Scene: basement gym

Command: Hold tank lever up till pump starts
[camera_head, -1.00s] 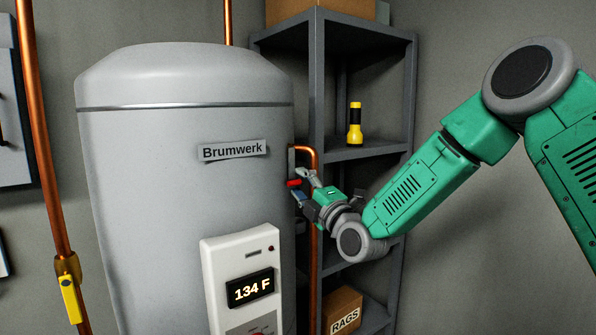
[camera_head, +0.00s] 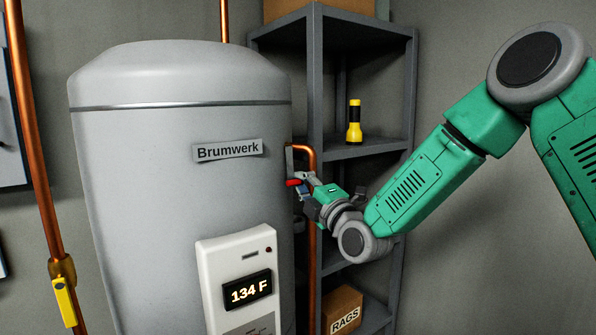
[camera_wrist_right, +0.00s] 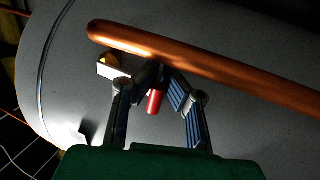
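The tank (camera_head: 150,170) is a large grey cylinder labelled Brumwerk. The red-tipped lever (camera_head: 293,183) sticks out at its right side, beside a copper pipe; its red end also shows in the right wrist view (camera_wrist_right: 154,102). My right gripper (camera_head: 303,186) is at the lever. In the right wrist view, its fingers (camera_wrist_right: 159,76) come in from both sides and close together at the lever, with the red end between them. The fingers partly hide the lever's stem. My left gripper is not in view.
A white panel (camera_head: 215,270) on the tank reads 134 F. A copper pipe (camera_head: 312,250) runs down close behind my right gripper. A grey shelf (camera_head: 365,150) behind holds a yellow flashlight (camera_head: 354,125) and a RAGS box (camera_head: 343,308). Another copper pipe stands at left.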

